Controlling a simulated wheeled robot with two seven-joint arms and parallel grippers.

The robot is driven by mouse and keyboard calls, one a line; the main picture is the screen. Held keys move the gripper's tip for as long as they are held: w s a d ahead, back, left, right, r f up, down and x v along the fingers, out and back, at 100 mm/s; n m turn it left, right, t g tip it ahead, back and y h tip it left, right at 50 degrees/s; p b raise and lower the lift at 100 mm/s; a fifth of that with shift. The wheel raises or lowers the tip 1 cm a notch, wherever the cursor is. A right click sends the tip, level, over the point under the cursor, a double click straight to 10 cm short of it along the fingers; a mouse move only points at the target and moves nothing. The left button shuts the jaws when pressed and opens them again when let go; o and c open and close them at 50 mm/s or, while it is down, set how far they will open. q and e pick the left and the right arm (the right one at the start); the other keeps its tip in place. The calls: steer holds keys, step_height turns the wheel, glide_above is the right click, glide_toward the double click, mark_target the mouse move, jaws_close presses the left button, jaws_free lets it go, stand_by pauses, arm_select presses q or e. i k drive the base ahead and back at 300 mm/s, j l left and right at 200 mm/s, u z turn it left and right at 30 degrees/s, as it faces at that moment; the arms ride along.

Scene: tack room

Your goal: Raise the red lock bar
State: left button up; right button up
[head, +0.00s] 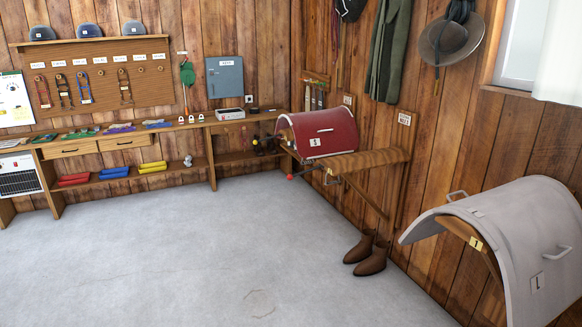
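A small red knob (290,177) shows at the end of a thin bar beneath the front of a wall-mounted saddle rack. The bar appears to run roughly level toward the rack's wooden arm (365,160); it is too small to tell whether this is the lock bar or how it is set. A dark red curved cover (322,132) with a handle and a white tag sits on this rack. Neither of my grippers is in view.
A grey curved cover (520,240) on a rack marked 1 stands out at the right front. Brown boots (370,258) stand by the wall under the red rack. A wooden bench (235,118) lines the back wall.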

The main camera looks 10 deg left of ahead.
mark_target(289, 177)
steer(key=i+j, duration=0.25)
steer(key=i, duration=0.25)
steer(key=i+j, duration=0.25)
steer(key=i, duration=0.2)
